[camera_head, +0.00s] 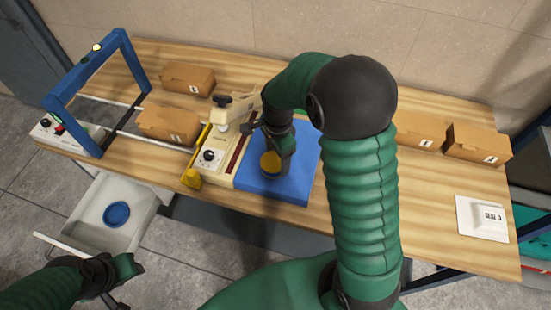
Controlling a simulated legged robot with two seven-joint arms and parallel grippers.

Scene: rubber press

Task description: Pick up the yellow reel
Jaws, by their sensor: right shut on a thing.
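The yellow reel (270,163) is on or just above the blue mat (299,185) in the middle of the table; I cannot tell whether it touches the mat. My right gripper (275,150) reaches down over the reel and is shut on it. The gripper and arm hide part of the reel. My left gripper (118,285) is at the lower left, in front of the open drawer and away from the reel. Its finger gap is too unclear to judge.
A cream press (222,140) stands left of the mat, with a blue frame (72,97) farther left. Several cardboard boxes (187,79) line the back. An open drawer (90,222) holds a blue round piece (117,214).

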